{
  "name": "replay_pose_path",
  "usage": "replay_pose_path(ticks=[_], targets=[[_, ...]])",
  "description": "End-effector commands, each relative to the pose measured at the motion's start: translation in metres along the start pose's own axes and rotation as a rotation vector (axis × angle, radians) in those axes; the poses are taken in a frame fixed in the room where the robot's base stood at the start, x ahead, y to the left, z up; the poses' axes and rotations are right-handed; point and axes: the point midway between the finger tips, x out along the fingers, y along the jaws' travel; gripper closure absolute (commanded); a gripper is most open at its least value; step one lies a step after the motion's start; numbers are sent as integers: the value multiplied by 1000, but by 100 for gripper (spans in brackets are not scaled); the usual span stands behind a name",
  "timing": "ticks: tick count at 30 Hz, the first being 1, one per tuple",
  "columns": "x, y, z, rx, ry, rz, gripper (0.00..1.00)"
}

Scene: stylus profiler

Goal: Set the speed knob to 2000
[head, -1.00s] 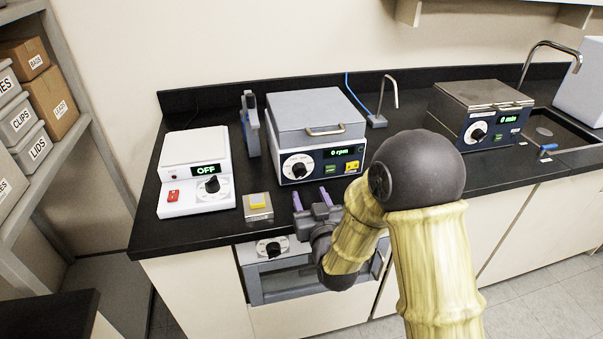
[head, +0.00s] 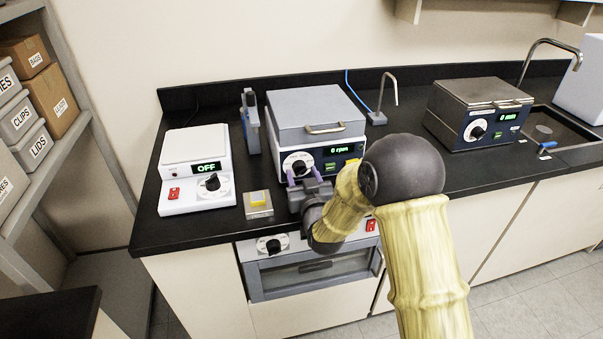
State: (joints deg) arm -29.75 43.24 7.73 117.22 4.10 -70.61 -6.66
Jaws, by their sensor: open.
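The speed knob (head: 299,165) is a black knob on a round white dial on the front of the grey and blue centrifuge-like box (head: 318,113). The display (head: 341,149) to its right reads 0 rpm. My gripper (head: 304,176) is at the dial, with its two purple fingertips apart, one to the left and one to the right just below the knob. The fingers cover the lower part of the dial, and I cannot tell whether they touch the knob. Nothing is held between the fingers.
A white hotplate-like device (head: 196,165) showing OFF stands left. A small block with a yellow top (head: 258,203) sits near the counter's front edge. A second knobbed box (head: 478,115) stands right, by the sink. An oven-like unit (head: 310,270) is below the counter.

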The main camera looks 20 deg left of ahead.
Motion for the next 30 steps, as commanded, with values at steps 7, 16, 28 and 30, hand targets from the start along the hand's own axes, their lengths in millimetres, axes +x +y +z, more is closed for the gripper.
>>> replay_pose_path(ticks=[7,16,28,30], targets=[[0,0,1,0,1,0,49],[0,0,-1,0,0,0,49],[0,0,0,1,0,0,95],[0,0,1,19,0,1,95]])
